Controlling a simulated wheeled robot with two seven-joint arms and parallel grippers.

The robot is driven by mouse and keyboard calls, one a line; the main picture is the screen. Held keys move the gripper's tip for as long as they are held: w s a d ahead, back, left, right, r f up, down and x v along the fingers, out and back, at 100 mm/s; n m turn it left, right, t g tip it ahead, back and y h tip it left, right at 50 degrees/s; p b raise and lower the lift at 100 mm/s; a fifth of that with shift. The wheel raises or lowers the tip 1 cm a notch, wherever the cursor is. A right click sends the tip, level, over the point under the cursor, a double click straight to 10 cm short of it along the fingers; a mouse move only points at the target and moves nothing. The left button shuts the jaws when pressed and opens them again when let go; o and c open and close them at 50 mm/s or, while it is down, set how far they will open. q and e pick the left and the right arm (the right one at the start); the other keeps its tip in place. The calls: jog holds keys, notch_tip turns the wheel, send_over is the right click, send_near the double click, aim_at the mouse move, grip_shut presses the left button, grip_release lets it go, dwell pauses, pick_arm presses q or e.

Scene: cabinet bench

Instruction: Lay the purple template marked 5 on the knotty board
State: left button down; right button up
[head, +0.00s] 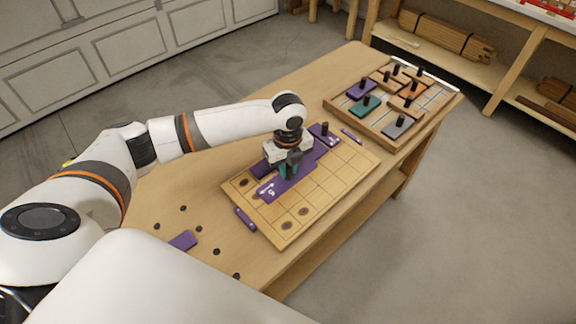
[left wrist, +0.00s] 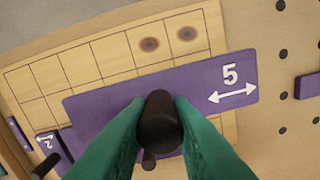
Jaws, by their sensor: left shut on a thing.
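The purple template marked 5 (head: 269,191) is a long strip with a white 5 and arrow. It also shows in the left wrist view (left wrist: 190,80), over the gridded wooden board. My left gripper (head: 289,168) is shut on its dark knob (left wrist: 161,120). I cannot tell whether the strip touches the board. The knotty board (head: 335,185) lies on the bench, with dark knots at its near edge. A purple template marked 2 (head: 324,132) sits at the board's far edge. More purple (head: 262,166) shows behind the gripper, partly hidden. My right gripper is out of view.
A wooden tray (head: 386,136) with several coloured knobbed templates stands at the bench's far right. Slim purple pieces (head: 245,218) (head: 351,137) lie beside the board. A purple block (head: 183,240) and several dark dots are on the near left bench. The back left bench is clear.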

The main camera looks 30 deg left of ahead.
pick_arm(q)
jog(key=shift+f+b, duration=1.55)
jog(key=shift+f, duration=2.05)
jog(key=shift+r+p, duration=0.1)
jog(key=shift+p, duration=0.3)
jog(key=shift+f, duration=0.2)
jog(key=shift+f+p, duration=0.2)
jog(key=shift+p, duration=0.2)
jog(key=shift+f, duration=0.2)
jog(key=shift+f, duration=0.4)
jog(key=shift+f, duration=0.15)
